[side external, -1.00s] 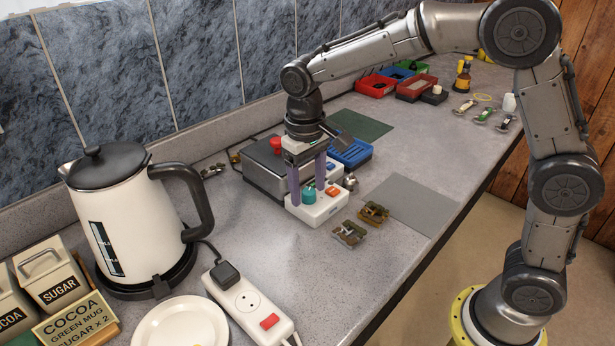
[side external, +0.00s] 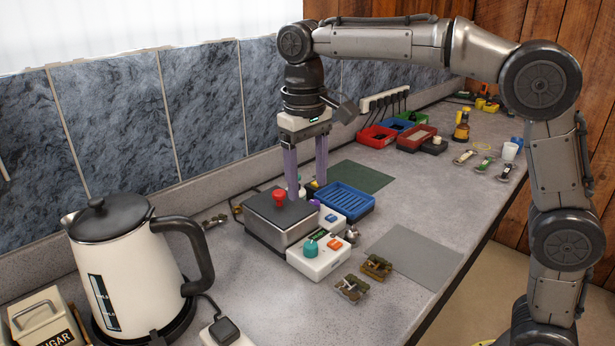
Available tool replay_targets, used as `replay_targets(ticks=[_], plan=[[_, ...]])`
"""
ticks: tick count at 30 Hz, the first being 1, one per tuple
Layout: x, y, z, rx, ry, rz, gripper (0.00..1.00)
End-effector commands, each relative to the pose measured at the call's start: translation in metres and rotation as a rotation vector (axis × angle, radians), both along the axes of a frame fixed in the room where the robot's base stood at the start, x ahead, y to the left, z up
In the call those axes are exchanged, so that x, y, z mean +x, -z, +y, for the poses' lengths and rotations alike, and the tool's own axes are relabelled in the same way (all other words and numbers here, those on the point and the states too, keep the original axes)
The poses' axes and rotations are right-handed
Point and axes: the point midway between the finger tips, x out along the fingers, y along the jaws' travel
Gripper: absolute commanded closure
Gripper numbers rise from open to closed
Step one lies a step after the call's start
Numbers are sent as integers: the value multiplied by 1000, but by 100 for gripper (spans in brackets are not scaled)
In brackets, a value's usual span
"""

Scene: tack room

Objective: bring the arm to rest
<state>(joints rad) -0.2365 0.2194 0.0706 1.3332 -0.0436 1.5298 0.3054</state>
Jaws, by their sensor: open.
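My gripper (side external: 307,190) is open, with its two purple fingers pointing down and nothing seen between them. In the picture it overlaps the metal box with the red knob (side external: 279,198); the fingertips appear to be above the bench, apart from the things there. The white control box (side external: 318,257) with a teal knob and an orange switch stands in front of it, clear of the fingers. My arm reaches in from the right, its forearm nearly level.
A blue tray (side external: 345,201) lies right of the fingers. A kettle (side external: 130,262) stands front left. Red bins (side external: 377,136) stand farther back.

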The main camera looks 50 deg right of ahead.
Motion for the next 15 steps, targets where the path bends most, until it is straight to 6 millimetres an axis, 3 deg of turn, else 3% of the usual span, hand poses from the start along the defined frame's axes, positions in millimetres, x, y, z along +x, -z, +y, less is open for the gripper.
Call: replay_targets(ticks=[9, 12, 15], plan=[[0, -3, -3, 2, 7, -7, 34], [-7, -22, -12, 12, 24, -52, 34], [-32, -43, -27, 21, 51, -94, 34]])
